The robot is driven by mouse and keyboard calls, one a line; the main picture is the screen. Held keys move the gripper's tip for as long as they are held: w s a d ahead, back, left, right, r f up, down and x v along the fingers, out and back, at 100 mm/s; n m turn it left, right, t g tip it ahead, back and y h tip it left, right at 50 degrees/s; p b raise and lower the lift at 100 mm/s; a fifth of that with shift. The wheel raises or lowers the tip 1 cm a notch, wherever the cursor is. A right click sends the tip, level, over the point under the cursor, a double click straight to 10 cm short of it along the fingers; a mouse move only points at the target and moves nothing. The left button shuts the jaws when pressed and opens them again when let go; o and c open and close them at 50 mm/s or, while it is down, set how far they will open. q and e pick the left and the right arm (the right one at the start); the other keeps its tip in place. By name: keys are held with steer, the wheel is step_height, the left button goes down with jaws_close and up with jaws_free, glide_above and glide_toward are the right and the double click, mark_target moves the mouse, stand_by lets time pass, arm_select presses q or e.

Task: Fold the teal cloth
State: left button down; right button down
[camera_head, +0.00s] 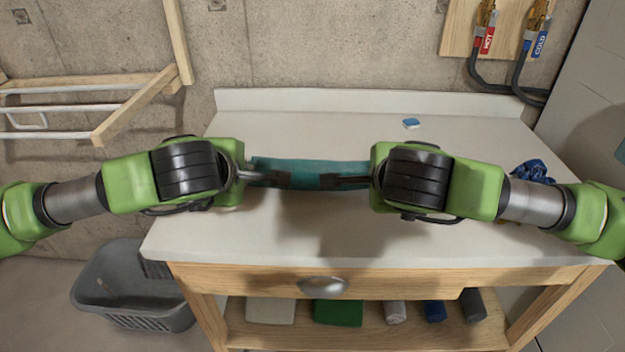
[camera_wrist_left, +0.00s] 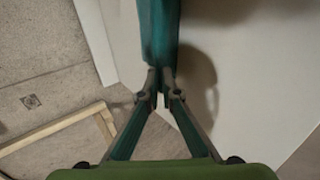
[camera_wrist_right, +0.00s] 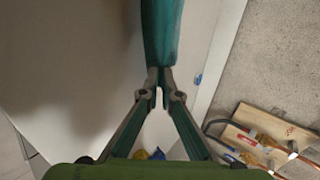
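The teal cloth (camera_head: 318,172) is stretched in a narrow band between my two grippers, over the white tabletop. My left gripper (camera_head: 283,179) is shut on its left end; the cloth (camera_wrist_left: 158,35) runs away from the closed fingertips (camera_wrist_left: 161,84) in the left wrist view. My right gripper (camera_head: 328,182) is shut on its right end; the cloth (camera_wrist_right: 160,35) also leaves the closed fingertips (camera_wrist_right: 160,83) in the right wrist view. A shadow lies on the table below, so the cloth appears held above the surface. Its gripped ends are partly hidden by the fingers.
The white table (camera_head: 290,240) is mostly clear. A small blue-and-white item (camera_head: 411,123) lies at the back, and a dark blue crumpled thing (camera_head: 532,171) lies at the right. A grey basket (camera_head: 140,310) stands on the floor left. A wooden rack (camera_head: 135,108) is on the wall.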

arm_select(q)
steer(key=shift+s+f+t, duration=0.3)
steer(key=shift+f, duration=0.05)
arm_select(e)
steer(key=shift+s+f+t, duration=0.3)
steer(key=shift+f, duration=0.05)
arm_select(q)
steer(key=c, duration=2)
jaws_free()
arm_select(e)
steer(key=c, duration=2)
jaws_free()
